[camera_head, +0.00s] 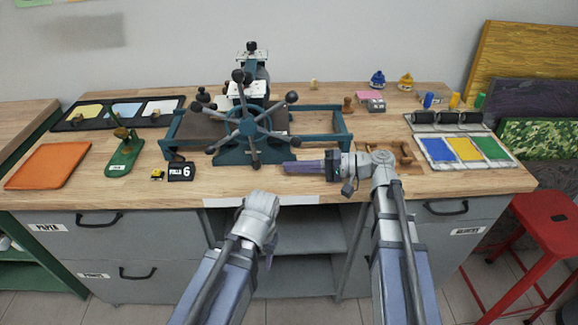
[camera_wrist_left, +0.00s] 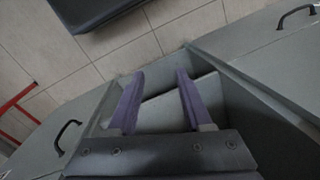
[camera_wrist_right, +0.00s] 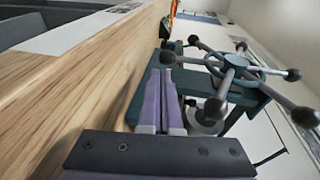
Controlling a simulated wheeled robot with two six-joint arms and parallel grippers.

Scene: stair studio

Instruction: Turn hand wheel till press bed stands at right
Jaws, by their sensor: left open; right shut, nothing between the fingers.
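The press bed (camera_head: 200,130), a dark slab, lies in the frame's left and middle part; the right end looks empty. My right gripper (camera_head: 287,167) is shut and empty, pointing left, just right of the wheel's lower spokes and apart from them. In the right wrist view the fingers (camera_wrist_right: 160,95) are together, with the wheel (camera_wrist_right: 236,65) at upper right.
A green stand (camera_head: 124,160), a black "PULLS 6" counter (camera_head: 181,172) and an orange board (camera_head: 48,166) are left. A wooden rack (camera_head: 400,153) and ink tray (camera_head: 462,150) are right. Open shelves (camera_head: 300,240) lie below; a red stool (camera_head: 545,215) stands right.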

